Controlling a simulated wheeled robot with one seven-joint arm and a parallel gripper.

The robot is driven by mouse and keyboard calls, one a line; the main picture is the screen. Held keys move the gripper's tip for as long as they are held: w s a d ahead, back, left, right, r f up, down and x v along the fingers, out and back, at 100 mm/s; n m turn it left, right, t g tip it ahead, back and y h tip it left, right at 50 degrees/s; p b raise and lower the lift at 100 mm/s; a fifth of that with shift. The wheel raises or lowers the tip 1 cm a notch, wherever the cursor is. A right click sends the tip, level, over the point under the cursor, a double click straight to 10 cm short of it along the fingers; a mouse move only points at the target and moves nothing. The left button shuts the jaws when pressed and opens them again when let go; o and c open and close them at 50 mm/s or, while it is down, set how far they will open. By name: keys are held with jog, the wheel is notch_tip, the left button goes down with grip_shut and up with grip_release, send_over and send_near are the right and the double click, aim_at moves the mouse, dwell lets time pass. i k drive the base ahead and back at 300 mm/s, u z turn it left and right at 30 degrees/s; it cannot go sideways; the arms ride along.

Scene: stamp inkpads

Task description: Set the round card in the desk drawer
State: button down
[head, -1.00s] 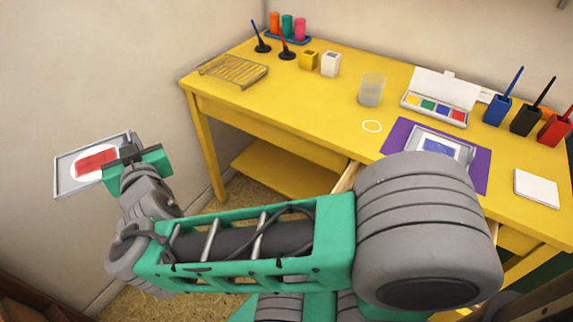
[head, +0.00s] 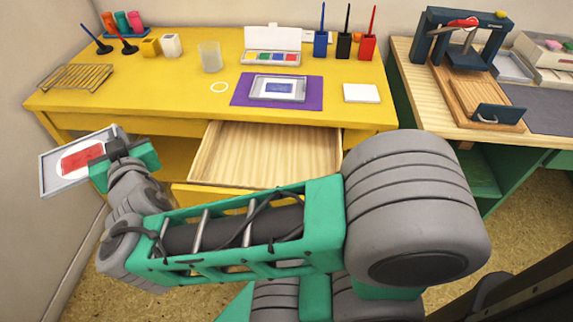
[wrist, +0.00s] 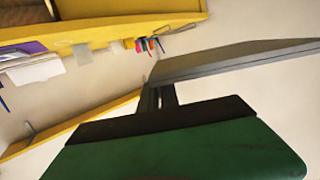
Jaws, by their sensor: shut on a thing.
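My gripper (head: 117,148) is at the left of the head view, shut on the near edge of a shallow grey tray (head: 48,182). The tray's edge also shows between the dark fingers in the wrist view (wrist: 235,60). The round card (head: 82,160) is white with a red rectangle and lies in this tray. The tray is held out in the air, left of the yellow desk (head: 180,95). The desk drawer (head: 265,150) is pulled open and its visible wooden inside is empty. My arm hides part of its front.
On the desk, a purple mat (head: 240,93) bears another grey tray (head: 256,90) with a blue-marked card. A glass (head: 210,57), a paint box (head: 271,57), pen pots and a wire rack (head: 75,78) stand around. A wooden table with a press (head: 462,45) is at right.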

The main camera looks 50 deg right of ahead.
aim_at(279, 171)
jog(key=u, duration=0.55)
jog(key=k, duration=0.85)
jog(key=u, duration=0.85)
